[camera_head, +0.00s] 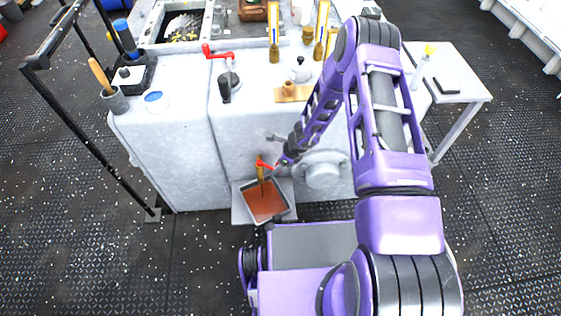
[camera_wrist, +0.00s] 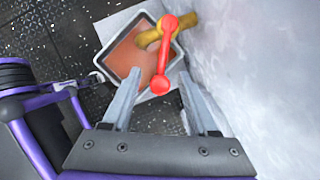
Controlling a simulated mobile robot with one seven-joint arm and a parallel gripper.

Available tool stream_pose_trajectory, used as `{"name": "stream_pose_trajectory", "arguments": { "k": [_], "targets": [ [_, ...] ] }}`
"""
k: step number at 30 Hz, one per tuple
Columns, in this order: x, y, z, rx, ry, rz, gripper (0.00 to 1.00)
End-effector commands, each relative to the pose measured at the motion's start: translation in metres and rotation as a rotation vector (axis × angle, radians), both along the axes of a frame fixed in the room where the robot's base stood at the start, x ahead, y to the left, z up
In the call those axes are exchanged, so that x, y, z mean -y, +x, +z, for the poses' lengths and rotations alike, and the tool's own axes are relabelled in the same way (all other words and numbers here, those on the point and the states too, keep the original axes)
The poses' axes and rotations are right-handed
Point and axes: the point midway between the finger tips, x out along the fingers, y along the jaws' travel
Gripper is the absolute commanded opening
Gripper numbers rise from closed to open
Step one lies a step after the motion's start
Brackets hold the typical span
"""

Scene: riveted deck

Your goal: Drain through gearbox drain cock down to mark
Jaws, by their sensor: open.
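The gearbox drain cock (camera_head: 261,170) is a brass cock with a red lever, low on the front of the grey housing. In the wrist view its red lever (camera_wrist: 165,55) crosses the brass body (camera_wrist: 152,37). A tray (camera_head: 287,206) with reddish-brown liquid (camera_head: 264,203) sits below the cock; it also shows in the wrist view (camera_wrist: 105,40). A thin dark line runs from the cock to the liquid. I cannot make out the mark. My gripper (camera_wrist: 158,98) is open, with its fingers either side of the lever's lower knob and apart from it; it also shows in the head view (camera_head: 279,165).
The grey housing (camera_head: 170,160) stands close beside my gripper. A round flange (camera_head: 322,170) protrudes to its right. A second red crank (camera_head: 218,54), a white pot (camera_head: 299,70) and brush-like tools stand on top. A black frame (camera_head: 90,120) is at left.

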Motion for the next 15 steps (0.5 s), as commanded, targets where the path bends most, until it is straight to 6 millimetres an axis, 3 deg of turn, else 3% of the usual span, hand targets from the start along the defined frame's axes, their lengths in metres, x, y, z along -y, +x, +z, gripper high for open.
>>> {"name": "stream_pose_trajectory", "arguments": {
  "k": [5, 15],
  "targets": [
    [0.007, -0.002, 0.019, 0.002, -0.001, -0.001, 0.59],
    [0.034, -0.015, 0.095, 0.004, -0.003, 0.000, 0.59]
  ]
}}
